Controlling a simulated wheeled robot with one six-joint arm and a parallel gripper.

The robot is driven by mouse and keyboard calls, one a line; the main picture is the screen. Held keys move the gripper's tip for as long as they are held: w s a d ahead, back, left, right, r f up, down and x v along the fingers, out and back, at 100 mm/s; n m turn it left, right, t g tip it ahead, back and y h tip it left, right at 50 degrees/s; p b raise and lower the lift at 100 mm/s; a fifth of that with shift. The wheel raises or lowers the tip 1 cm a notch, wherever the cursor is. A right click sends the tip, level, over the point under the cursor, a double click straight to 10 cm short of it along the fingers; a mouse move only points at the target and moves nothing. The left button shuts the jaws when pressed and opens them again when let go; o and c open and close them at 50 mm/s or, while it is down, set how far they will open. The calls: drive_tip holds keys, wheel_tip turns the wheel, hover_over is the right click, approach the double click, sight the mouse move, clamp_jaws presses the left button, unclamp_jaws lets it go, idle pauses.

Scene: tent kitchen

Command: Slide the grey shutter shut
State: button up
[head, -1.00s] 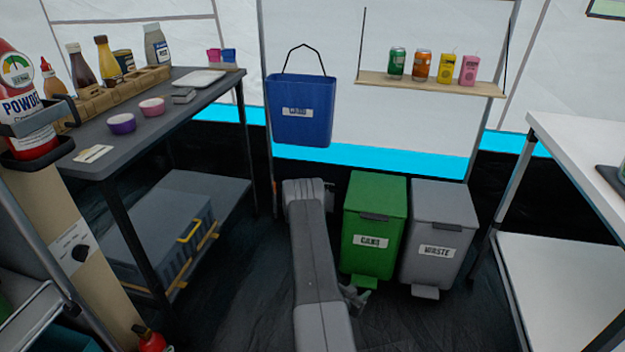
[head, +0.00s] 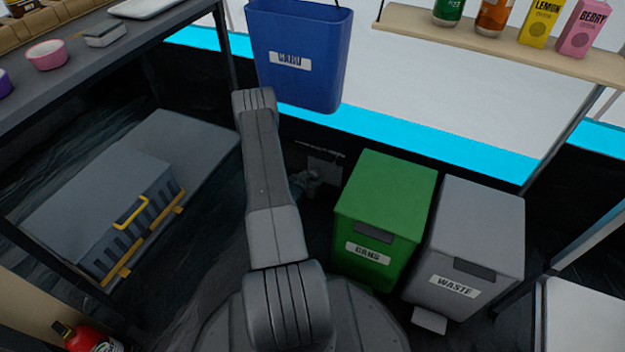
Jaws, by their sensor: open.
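A grey box (head: 100,195) sits on the lower shelf of the left table. A yellow handle (head: 130,213) shows on its front, which I take for the grey shutter's handle. Dark slots line the lower front above a yellow strip. I cannot tell exactly how far the shutter stands open. My gripper (head: 308,181) shows small and dim beyond my arm, left of the green bin and well right of the box. It is open and apart from the handle. Part of it is hard to make out against the dark wall.
The green cans bin (head: 385,215) and grey waste bin (head: 468,245) stand at the right. A blue bin (head: 300,60) hangs above my arm. The table's leg (head: 222,45) and top (head: 75,75) frame the box. A red extinguisher (head: 90,338) is at lower left.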

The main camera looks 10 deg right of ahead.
drive_tip(key=shift+x, duration=0.85)
drive_tip(key=shift+a+r, duration=0.15)
clamp_jaws()
drive_tip(key=shift+w+a, duration=0.2)
drive_tip(key=w+a, duration=0.7)
drive_tip(key=a, duration=0.4)
drive_tip(key=shift+w+a, duration=0.25)
drive_tip(key=shift+w, duration=0.15)
unclamp_jaws()
drive_tip(key=shift+a, duration=0.1)
